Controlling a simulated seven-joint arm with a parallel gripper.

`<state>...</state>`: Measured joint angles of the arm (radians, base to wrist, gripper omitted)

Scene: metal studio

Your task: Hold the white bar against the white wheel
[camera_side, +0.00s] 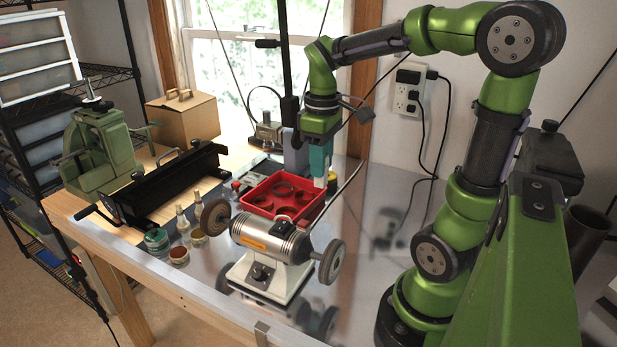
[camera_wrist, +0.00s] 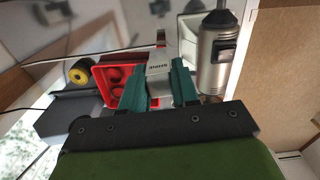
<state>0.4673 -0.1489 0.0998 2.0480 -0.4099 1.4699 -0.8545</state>
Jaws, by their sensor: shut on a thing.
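My gripper (camera_side: 320,172) hangs over the right rear edge of the red tray, its teal fingers pointing down. It is shut on the white bar (camera_side: 320,182), whose end shows just below the fingers. In the wrist view the bar (camera_wrist: 158,66), with dark lettering, sits between the teal fingers (camera_wrist: 158,82). A brown wheel (camera_side: 215,217) is on the left end. The pale wheel cannot be made out in the wrist view.
The red tray (camera_side: 314,212) with round cups stands behind the grinder, close to my gripper. A dark column (camera_side: 290,80) rises just left of my gripper. Small jars (camera_side: 157,240) and a black sheet bender (camera_side: 165,187) are at left. The metal bench right of the grinder is mostly clear.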

